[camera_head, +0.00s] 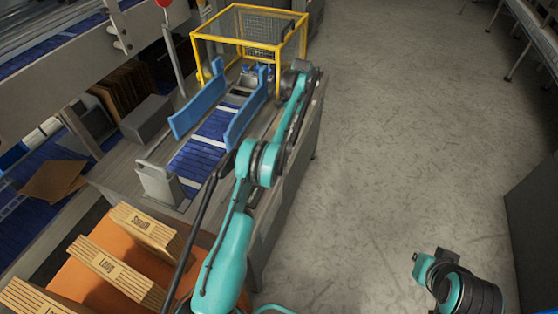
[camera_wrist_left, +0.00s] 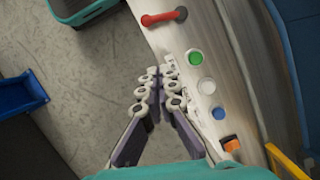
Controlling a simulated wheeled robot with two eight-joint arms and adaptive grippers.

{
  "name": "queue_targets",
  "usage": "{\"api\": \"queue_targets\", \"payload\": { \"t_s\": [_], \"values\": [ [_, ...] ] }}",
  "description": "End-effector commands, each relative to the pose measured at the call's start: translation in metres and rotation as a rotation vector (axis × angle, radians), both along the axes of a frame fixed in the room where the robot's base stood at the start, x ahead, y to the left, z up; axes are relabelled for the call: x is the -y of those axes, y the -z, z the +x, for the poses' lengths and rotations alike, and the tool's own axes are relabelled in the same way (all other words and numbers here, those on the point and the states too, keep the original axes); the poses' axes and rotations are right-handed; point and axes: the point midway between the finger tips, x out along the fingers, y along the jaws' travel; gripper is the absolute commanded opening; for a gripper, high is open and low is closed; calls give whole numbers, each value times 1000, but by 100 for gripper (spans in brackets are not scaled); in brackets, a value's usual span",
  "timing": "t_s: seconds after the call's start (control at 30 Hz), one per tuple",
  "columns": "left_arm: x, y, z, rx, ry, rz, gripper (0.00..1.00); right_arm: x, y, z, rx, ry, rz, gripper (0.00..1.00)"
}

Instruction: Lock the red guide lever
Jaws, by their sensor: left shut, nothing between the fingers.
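The red guide lever (camera_wrist_left: 164,17) shows in the left wrist view as a red bar with a dark round end, at the top of a pale metal side panel (camera_wrist_left: 212,62). My left gripper (camera_wrist_left: 160,76) is shut and empty. Its fingertips appear below the lever in that picture, apart from it, by the panel's edge. In the head view my left arm reaches up toward the yellow frame; its fingers are hard to make out there, and I cannot pick out the lever. Part of my right arm shows at the lower right, without a clear view of its gripper.
The panel has a green button (camera_wrist_left: 195,57), a white button (camera_wrist_left: 206,86), a blue button (camera_wrist_left: 219,113) and an orange switch (camera_wrist_left: 231,143). A yellow frame (camera_head: 246,40) stands over the conveyor's far end. Blue guide rails (camera_head: 198,103) flank the belt. The floor at right is open.

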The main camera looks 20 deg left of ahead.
Motion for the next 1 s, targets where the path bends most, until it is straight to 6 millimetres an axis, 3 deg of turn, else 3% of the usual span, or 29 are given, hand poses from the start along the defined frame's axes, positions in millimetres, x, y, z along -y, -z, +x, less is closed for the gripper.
{"api": "queue_targets", "payload": {
  "t_s": [0.17, 0.33, 0.77, 1.0],
  "values": [
    [0, 1, 0, 1, 0, 0, 0, 0, 1, 0, 0, 0, 0, 0],
    [-1, 17, -4, 1, 0, 0, 0, 0, 8, 0, 0, 0, 0, 0],
    [-7, 102, -31, 1, -1, 0, 0, 0, 41, 0, 0, 0, 0, 0],
    [-12, 103, -59, 1, -1, 1, 0, 0, 51, 0, 0, 0, 0, 0]
  ]
}}
